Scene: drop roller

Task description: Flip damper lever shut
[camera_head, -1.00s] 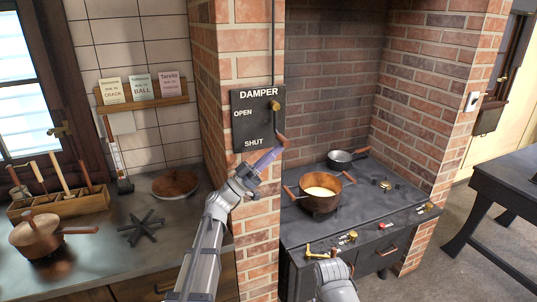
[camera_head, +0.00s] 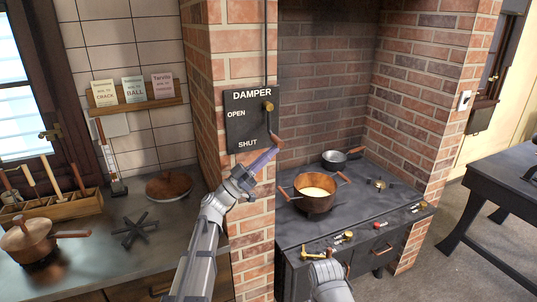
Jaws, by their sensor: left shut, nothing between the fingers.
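The damper panel (camera_head: 241,122) is a dark plate on the brick pillar, with OPEN at its left and SHUT near its bottom. Its damper lever (camera_head: 270,122) hangs from a brass pivot at the upper right. The lever's copper-coloured handle (camera_head: 277,141) points down and slightly right, beside and a little right of the SHUT label. My left gripper (camera_head: 272,154) is shut and empty, with its tip just below the handle; I cannot tell whether they touch. My right arm shows at the bottom, but its gripper does not.
A pot of yellow contents (camera_head: 315,191) and a dark pan (camera_head: 340,160) stand on the stove (camera_head: 365,215) at the right. The left counter holds a lidded copper pot (camera_head: 30,238), a trivet (camera_head: 135,229) and a wooden tool box (camera_head: 55,208). A dark table stands far right.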

